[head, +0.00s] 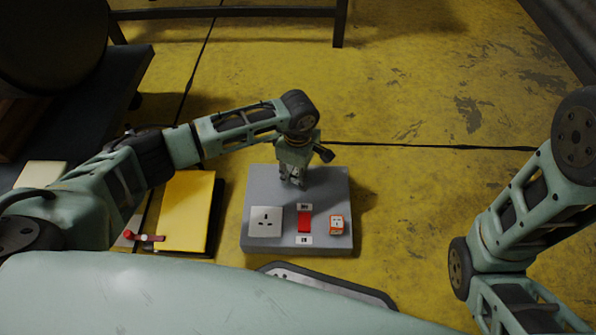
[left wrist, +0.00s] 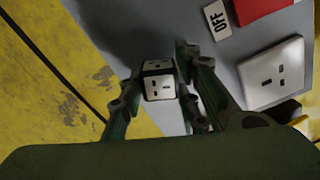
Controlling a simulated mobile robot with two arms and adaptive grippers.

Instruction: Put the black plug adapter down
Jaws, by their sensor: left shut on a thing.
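My left gripper (head: 292,184) is over the back part of a grey board (head: 335,185). In the left wrist view the left gripper (left wrist: 165,98) is shut on the black plug adapter (left wrist: 160,86), a small cube with black edges and white socket faces. In the head view the gripper mostly hides the adapter. I cannot tell whether the adapter touches the board. My right arm shows at the right of the head view, but its gripper is out of view.
The board carries a white wall socket (head: 265,221), a red switch (head: 305,221) with labels, and an orange plug adapter (head: 337,225) at its front right. A yellow book or folder (head: 187,212) and a red-handled tool (head: 148,238) lie left. The board's back right is clear.

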